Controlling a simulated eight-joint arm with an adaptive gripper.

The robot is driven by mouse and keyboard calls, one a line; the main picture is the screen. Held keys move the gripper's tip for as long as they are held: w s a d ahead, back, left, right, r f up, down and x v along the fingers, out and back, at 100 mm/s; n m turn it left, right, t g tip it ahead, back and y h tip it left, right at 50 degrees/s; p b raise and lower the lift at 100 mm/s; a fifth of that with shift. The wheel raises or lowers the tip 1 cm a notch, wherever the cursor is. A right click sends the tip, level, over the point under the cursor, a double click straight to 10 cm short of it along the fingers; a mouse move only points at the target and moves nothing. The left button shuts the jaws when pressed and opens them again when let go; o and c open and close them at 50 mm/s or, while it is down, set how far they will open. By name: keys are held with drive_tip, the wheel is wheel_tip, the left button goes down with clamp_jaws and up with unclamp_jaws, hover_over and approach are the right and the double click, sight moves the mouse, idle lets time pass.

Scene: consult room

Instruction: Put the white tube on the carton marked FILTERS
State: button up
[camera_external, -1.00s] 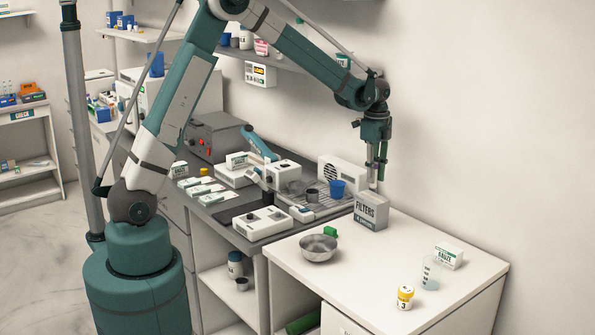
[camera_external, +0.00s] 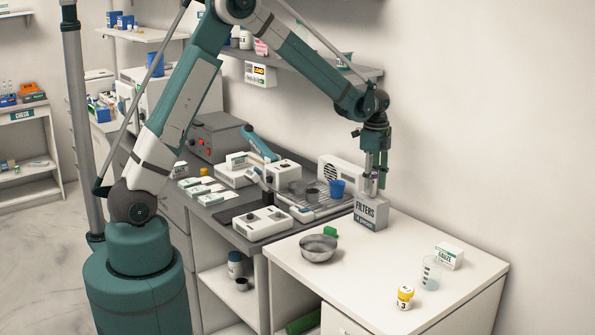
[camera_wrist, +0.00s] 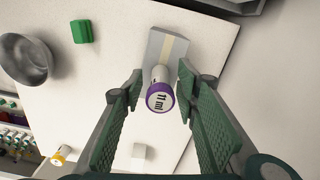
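The white tube (camera_wrist: 160,98) has a purple-rimmed top marked 11 ml. In the wrist view it stands on the carton marked FILTERS (camera_wrist: 177,48), near the end of its top face. That grey carton (camera_external: 370,214) stands at the table's back left corner in the external view. My gripper (camera_wrist: 160,85) is open, its green fingers on either side of the tube with a gap on each side. In the external view my gripper (camera_external: 376,186) is just above the carton and mostly hides the tube.
A metal bowl (camera_external: 318,248) and a green block (camera_external: 330,231) lie left of the carton. A gauze box (camera_external: 449,256), a beaker (camera_external: 430,272) and a yellow-capped jar (camera_external: 405,297) stand at right. The white table's middle is clear.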

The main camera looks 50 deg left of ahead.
drive_tip(key=shift+r, duration=0.15)
wheel_tip(320, 180, up, 12)
idle(0.9)
idle(0.3)
